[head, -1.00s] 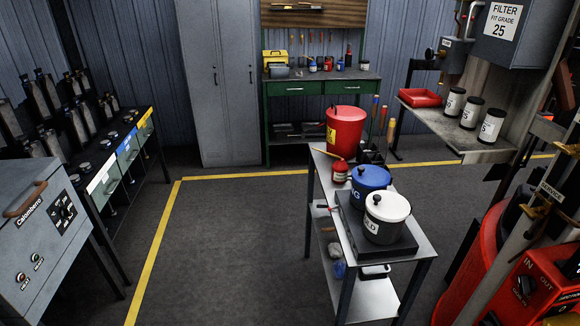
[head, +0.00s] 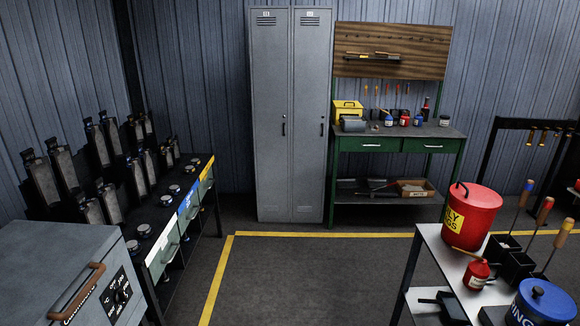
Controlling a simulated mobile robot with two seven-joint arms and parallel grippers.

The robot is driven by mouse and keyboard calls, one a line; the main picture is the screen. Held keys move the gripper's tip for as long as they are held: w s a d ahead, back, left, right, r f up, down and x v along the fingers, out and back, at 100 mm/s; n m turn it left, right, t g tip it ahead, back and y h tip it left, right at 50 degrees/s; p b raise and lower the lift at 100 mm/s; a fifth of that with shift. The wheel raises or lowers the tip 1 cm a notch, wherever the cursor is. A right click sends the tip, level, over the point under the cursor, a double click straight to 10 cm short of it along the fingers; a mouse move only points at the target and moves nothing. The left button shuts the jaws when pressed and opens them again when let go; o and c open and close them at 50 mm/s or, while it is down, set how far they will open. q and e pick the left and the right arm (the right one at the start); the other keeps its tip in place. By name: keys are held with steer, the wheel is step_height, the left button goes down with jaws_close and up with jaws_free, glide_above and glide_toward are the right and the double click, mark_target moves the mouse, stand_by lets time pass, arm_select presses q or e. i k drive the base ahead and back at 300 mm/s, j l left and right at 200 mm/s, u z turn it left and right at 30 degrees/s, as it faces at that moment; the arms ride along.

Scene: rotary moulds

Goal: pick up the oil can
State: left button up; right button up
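The oil can is most likely the small red can (head: 477,275) with a thin spout pointing up and left. It stands upright on the metal trolley (head: 432,238) at the lower right, in front of a large red bin (head: 471,218) with a yellow label. A blue lidded pot (head: 540,303) is to its right, cut by the frame edge. Neither of my grippers is in view.
A green workbench (head: 398,145) and grey lockers (head: 290,115) stand at the back. A rack of dark moulds (head: 98,143) and a grey machine (head: 60,270) are on the left. Dark holders with handled tools (head: 515,265) sit beside the can. Floor (head: 310,280) between is clear.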

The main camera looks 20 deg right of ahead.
mark_target(476, 276)
steer(key=i+z, duration=0.65)
steer(key=z, duration=0.25)
steer(key=i+j+z, duration=0.25)
steer(key=z, duration=0.25)
steer(key=i+j+z, duration=0.1)
steer(key=i+z, duration=0.15)
steer(key=z, duration=0.2)
steer(key=i+j+z, duration=0.2)
steer(key=z, duration=0.3)
steer(key=i+j+z, duration=0.15)
steer(key=z, duration=0.3)
steer(key=j, duration=0.1)
